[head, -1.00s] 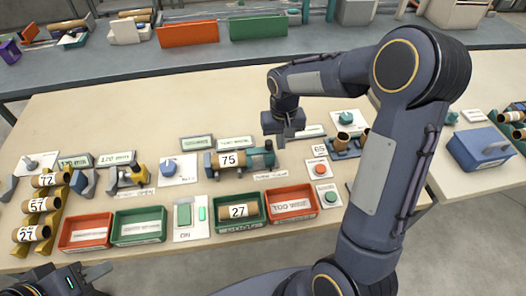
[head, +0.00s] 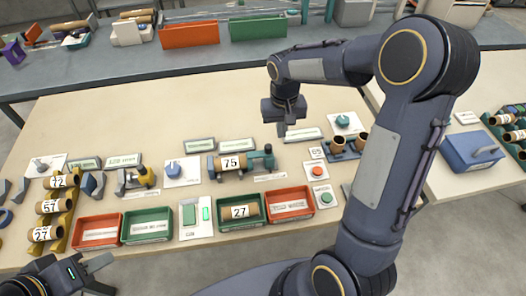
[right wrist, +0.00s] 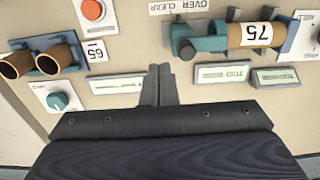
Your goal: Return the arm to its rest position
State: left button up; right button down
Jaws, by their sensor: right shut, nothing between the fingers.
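My right arm (head: 390,150) reaches in from the right of the head view. Its gripper (head: 282,130) hangs above the table behind the tube marked 75 (head: 232,162), with no contact. In the right wrist view its fingers (right wrist: 156,84) are together and hold nothing. My left gripper (head: 92,268) is at the lower left corner of the head view, in front of the table edge. Its dark body and pale fingertips show, the fingers apart and nothing visible between them.
Red (head: 98,232) and green (head: 146,227) trays line the front edge. A tube marked 27 (head: 240,212) lies in another green tray (head: 224,226). A yellow rack (head: 60,238) holds several tubes at left. Red (head: 317,171) and green (head: 325,197) buttons sit at right. The table's back is clear.

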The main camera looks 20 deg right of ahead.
jog(key=shift+r, duration=0.1)
dwell(0.4)
jog(key=s+a+r+t+y, duration=0.2)
jog(key=s+r+t, duration=0.1)
jog(key=s+r, duration=0.65)
jog(key=s+a+n+t+y, duration=0.1)
jog(key=s+a, duration=0.3)
jog(key=s, duration=0.9)
jog(key=shift+f+t+y, duration=0.35)
jog(key=shift+t+y, duration=0.05)
jog(key=shift+t, duration=0.4)
